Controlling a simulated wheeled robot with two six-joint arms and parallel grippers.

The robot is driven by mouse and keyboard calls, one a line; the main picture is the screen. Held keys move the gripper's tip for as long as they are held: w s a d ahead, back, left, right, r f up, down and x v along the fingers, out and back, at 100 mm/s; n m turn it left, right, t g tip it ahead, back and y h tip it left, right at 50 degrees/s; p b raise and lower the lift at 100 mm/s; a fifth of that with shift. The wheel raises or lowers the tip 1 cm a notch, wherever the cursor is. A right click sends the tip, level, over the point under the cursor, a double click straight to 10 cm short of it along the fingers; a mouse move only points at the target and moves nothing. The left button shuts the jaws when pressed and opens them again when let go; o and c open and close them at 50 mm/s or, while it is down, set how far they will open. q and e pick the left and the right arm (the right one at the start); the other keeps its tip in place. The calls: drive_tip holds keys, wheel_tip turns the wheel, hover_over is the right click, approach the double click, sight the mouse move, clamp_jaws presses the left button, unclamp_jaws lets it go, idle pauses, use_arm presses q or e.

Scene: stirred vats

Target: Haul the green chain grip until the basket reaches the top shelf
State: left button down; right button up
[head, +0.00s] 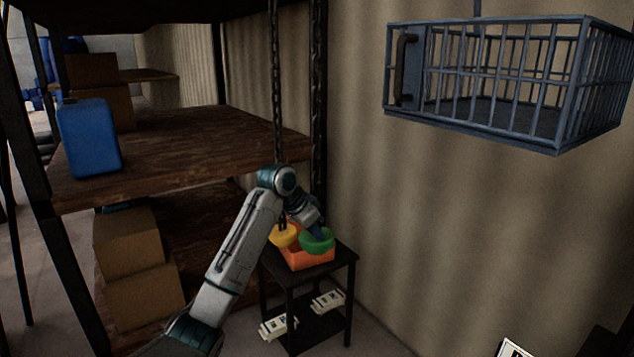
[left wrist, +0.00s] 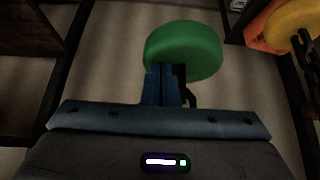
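The green chain grip (head: 317,246) is a thick round piece low by the wall, above a small black stand. My left gripper (head: 316,230) reaches down to it from above. In the left wrist view the blue fingers (left wrist: 165,85) are close together and overlap the near edge of the green grip (left wrist: 185,45); they look shut on it, partly hiding the contact. The blue-grey barred basket (head: 500,95) hangs at the upper right, apart from the shelves. The upper visible shelf (head: 200,150) is brown wood. My right gripper is not in view.
The black stand (head: 345,257) carries pale labelled items below. Dark chains (head: 319,100) hang beside the shelving. A blue container (head: 88,138) and cardboard boxes (head: 130,240) occupy the shelves.

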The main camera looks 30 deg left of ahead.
sight(313, 253)
use_arm(q)
wheel_tip(313, 253, down, 8)
drive_tip(key=shift+f, duration=0.1)
drive_tip(key=shift+r, duration=4.1)
